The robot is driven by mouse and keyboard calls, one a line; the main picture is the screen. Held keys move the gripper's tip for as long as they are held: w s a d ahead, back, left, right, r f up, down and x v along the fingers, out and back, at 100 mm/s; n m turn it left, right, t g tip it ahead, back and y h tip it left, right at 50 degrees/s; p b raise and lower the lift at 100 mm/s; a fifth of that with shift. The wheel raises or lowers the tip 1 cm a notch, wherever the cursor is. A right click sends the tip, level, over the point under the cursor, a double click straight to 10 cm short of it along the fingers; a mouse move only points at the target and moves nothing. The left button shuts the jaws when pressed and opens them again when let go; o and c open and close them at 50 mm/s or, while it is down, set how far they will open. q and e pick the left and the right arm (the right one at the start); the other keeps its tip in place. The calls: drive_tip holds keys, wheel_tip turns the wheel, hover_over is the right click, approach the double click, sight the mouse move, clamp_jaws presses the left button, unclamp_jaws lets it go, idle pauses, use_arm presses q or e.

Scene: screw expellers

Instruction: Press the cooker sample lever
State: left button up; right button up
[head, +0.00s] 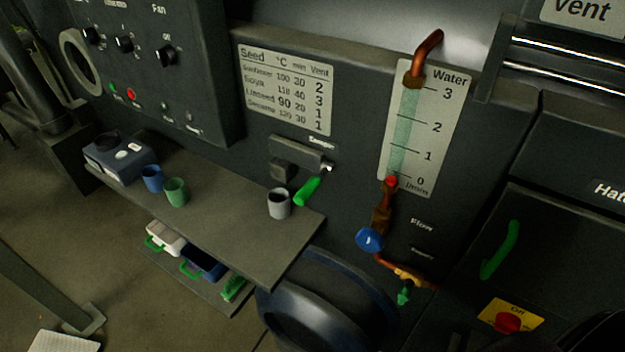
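The cooker sample lever shows in the head view as a green handle (308,191) on a short metal stem. It sits under a small "Sample" label on the dark machine panel and tilts down to the left. A dark sample spout block (283,171) is just left of it. A grey-white cup (278,204) stands upright on the shelf below the spout, beside the lever's lower end. Neither of my grippers is in view.
The dark shelf (230,235) also holds a blue cup (152,178), a green cup (176,191) and a blue-grey device (120,157). A water gauge (425,130) with a blue valve knob (369,240) is to the right. A red button (508,323) is lower right.

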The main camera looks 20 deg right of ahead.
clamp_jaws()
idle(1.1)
